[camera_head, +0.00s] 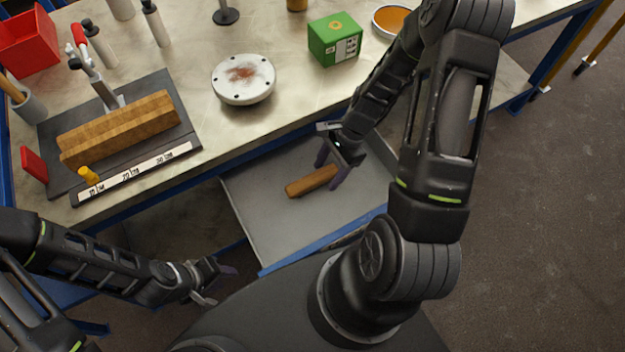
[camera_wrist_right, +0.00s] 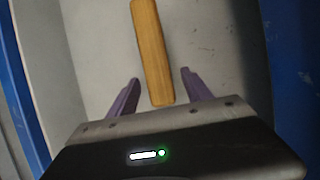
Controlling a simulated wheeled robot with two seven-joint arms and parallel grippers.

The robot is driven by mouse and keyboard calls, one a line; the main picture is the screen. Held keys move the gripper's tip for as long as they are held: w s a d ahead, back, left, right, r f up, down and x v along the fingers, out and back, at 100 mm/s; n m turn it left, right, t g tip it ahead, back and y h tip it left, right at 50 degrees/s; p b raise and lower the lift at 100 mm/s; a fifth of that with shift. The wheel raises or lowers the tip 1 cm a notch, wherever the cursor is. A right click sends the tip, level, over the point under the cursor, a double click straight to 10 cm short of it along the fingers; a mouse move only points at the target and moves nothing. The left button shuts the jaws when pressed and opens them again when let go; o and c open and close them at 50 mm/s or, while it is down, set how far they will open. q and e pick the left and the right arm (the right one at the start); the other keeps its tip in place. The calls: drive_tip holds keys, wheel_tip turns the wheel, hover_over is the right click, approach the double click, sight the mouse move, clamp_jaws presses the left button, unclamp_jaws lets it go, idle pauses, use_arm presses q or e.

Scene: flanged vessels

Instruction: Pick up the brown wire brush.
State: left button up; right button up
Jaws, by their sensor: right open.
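The brown wire brush (camera_head: 311,181) lies in an open grey drawer (camera_head: 250,215) below the bench top. In the head view it is a plain brown wooden bar; its bristles cannot be made out. My right gripper (camera_head: 331,172) is open above the drawer, at the right end of the brush. In the right wrist view the brush (camera_wrist_right: 152,50) runs lengthwise, its near end between the two open purple fingers (camera_wrist_right: 160,82), with gaps on both sides. My left gripper (camera_head: 222,284) is low at the left, outside the drawer, with its fingers apart and empty.
The bench (camera_head: 215,130) carries a white flanged disc (camera_head: 243,80), a green box (camera_head: 335,39), a clamp stand holding a wooden block (camera_head: 120,130), and a red bin (camera_head: 27,43). The drawer's blue front edge (camera_head: 310,247) lies near my base. The drawer floor around the brush is clear.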

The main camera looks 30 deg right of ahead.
drive_tip(key=shift+c, duration=0.2)
clamp_jaws()
idle(0.6)
